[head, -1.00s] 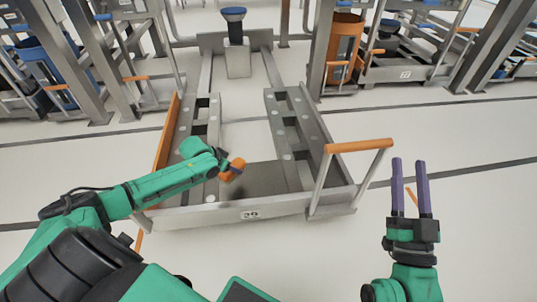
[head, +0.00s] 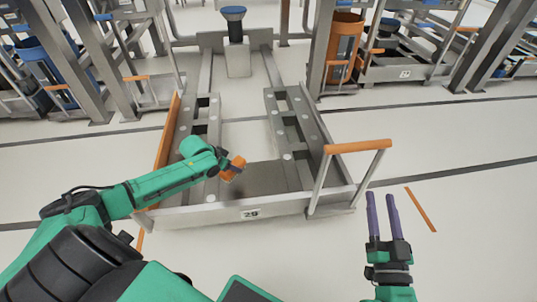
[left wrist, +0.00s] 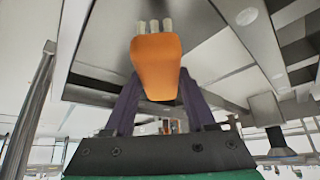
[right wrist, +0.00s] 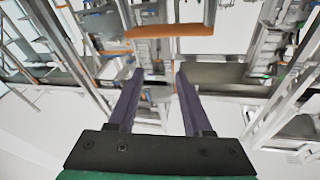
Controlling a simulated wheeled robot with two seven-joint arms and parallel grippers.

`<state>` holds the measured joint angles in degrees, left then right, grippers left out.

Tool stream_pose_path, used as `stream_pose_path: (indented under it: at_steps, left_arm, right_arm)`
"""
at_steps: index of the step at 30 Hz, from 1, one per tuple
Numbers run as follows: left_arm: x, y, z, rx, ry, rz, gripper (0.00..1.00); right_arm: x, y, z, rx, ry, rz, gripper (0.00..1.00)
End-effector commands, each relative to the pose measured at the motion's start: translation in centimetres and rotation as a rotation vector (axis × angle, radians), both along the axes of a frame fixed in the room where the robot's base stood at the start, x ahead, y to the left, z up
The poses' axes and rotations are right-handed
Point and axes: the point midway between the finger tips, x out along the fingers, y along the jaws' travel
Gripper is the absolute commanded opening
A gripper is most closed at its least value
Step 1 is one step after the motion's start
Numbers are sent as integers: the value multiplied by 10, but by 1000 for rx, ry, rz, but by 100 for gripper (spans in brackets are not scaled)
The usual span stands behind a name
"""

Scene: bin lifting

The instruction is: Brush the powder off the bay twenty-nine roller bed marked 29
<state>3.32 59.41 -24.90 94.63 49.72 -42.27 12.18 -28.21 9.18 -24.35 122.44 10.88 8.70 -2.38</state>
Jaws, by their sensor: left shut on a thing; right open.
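The roller bed (head: 303,204) lies on the floor in the middle of the head view, with a small plate (head: 251,214) reading 29 on its front edge. My left gripper (left wrist: 158,92) is shut on an orange brush (left wrist: 156,60) with pale bristles. In the head view the brush (head: 233,168) is over the bed's near end; I cannot tell whether its bristles touch. No powder can be made out clearly; the grey plate there looks darker in part. My right gripper (head: 381,204) is open and empty, to the right of the bed.
An orange-topped handle (head: 358,146) stands at the bed's right side, near my right gripper. An orange strip (head: 420,209) lies on the floor at right. A post with a blue top (head: 234,30) stands at the bed's far end. Open floor lies to the right.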

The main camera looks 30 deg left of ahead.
Motion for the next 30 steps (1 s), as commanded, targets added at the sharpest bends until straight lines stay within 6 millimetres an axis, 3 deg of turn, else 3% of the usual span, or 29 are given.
stream_pose_path:
  at_steps: [15, 23, 26, 30]
  left_arm:
    - [0, 0, 2, 0, -1, 0, 11]
    - [-1, -3, 2, -1, 0, -4, 11]
    - [-5, -20, -2, -4, 2, -29, 11]
    - [-20, -74, -6, -11, 1, -103, 11]
  right_arm:
    - [-13, 3, -36, -12, 106, 13, 50]
    - [-11, 2, -30, -11, 91, 11, 50]
    - [-13, 2, -32, -15, 108, 14, 50]
    - [-21, 4, -41, -27, 163, 25, 50]
